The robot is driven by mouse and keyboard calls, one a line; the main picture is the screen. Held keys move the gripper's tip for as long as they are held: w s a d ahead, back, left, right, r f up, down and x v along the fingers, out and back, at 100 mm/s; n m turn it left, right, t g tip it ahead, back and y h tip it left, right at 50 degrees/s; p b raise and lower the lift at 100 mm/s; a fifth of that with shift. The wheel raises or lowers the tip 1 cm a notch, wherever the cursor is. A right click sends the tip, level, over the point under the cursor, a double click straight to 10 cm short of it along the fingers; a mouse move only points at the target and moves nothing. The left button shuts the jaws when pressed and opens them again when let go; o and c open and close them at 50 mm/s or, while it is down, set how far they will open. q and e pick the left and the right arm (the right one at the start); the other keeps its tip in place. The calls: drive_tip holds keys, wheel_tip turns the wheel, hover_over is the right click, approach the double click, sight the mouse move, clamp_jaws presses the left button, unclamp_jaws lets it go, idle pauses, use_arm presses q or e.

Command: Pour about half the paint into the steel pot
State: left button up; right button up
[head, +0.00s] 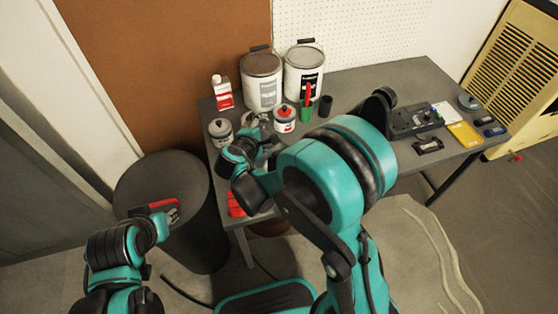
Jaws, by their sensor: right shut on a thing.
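My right gripper (257,127) is over the left part of the workbench, shut on a small greyish container. Its wrist and fingers hide most of that container, so its contents and exact tilt cannot be told. A small grey metal vessel (220,131), possibly the steel pot, stands just left of the gripper. A small can with a red and white label (285,119) stands just right of it. No paint stream shows. My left gripper (170,211) is above the dark round bin, beside a red bar-like piece; its jaws are too small to judge.
Two large paint cans (262,82) and a red-and-white bottle (222,92) stand at the back of the workbench (350,100). A green and red item (306,104) and a dark cup (325,106) are close by. The dark bin (150,178) stands left.

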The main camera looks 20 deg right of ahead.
drive_tip(key=shift+f+m, duration=0.15)
drive_tip(key=shift+m, duration=0.15)
idle(0.6)
drive_tip(key=shift+s+d+f+m+t+y, duration=0.1)
drive_tip(key=shift+f+m+t+y, duration=0.15)
drive_tip(key=shift+t, duration=0.25)
idle(1.7)
drive_tip(key=shift+r, duration=0.1)
